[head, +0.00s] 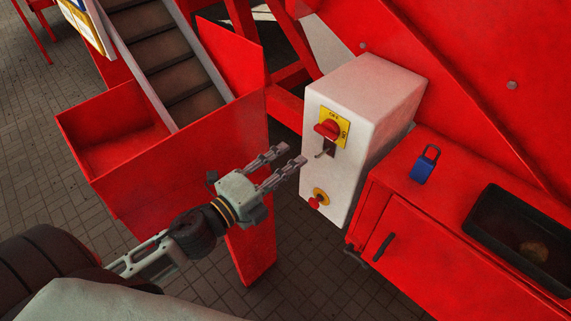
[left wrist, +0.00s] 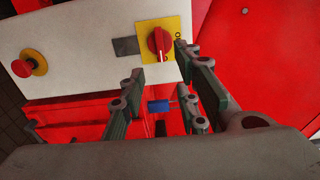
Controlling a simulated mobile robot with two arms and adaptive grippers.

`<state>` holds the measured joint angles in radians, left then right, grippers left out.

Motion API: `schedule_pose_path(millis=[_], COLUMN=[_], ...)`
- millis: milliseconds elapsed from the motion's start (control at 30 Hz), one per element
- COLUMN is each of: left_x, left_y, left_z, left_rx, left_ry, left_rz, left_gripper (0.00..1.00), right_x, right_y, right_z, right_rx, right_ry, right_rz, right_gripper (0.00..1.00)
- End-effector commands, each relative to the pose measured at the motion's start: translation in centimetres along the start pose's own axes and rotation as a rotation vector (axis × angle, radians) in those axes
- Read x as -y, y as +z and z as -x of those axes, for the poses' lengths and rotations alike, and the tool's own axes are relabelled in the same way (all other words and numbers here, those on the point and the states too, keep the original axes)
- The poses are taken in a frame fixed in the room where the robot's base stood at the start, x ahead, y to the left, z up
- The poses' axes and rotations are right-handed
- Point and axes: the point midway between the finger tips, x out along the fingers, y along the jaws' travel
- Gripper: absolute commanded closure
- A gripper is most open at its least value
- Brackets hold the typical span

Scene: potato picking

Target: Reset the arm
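My left gripper (head: 284,166) is in front of the white control box (head: 375,90), near its red rotary switch (head: 327,129) on a yellow plate. Its fingers are apart with nothing between them. In the left wrist view the fingers (left wrist: 160,85) stand apart below the rotary switch (left wrist: 159,42). I cannot tell whether a fingertip touches the box. A red push button (head: 316,202) on a yellow ring sits lower on the box. It also shows in the left wrist view (left wrist: 22,68). My right gripper is not in view.
A red hopper (head: 150,150) with a dark conveyor (head: 165,60) stands at the left. At the right, a red cabinet (head: 400,240) carries a blue padlock (head: 424,166) and a black tray (head: 490,245) with a round brownish thing inside. Paved floor (head: 310,265) shows below the box.

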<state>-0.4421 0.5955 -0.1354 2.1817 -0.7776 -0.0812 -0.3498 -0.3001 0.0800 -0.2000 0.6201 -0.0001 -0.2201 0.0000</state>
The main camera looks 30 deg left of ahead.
Motion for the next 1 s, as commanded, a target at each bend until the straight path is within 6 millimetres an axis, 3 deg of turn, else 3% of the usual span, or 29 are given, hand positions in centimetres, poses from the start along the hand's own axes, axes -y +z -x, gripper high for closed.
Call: schedule_pose_path(millis=[333,467,567,767,867,1000], left_x=[-0.1,-2.3,-7.1,-21.4,-28.6,-38.1], left_y=[0.0,1.0,2.9,6.5,7.1,6.2], left_z=[0.0,-0.1,0.0,2.7,5.5,10.4], left_rx=[0.001,0.029,0.09,0.281,0.387,0.543], left_ry=[0.001,0.037,0.111,0.321,0.425,0.565], left_rz=[0.002,0.043,0.129,0.403,0.544,0.739], left_gripper=[0.7,0.7,0.7,0.7,0.7,0.7], right_x=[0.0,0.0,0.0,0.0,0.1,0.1], right_y=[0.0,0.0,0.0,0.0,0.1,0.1], right_z=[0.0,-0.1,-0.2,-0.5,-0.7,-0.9], right_rx=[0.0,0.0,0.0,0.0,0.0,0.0], right_ry=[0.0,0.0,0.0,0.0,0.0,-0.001], right_rz=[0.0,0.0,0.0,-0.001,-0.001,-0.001], right_gripper=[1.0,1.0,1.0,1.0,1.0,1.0])
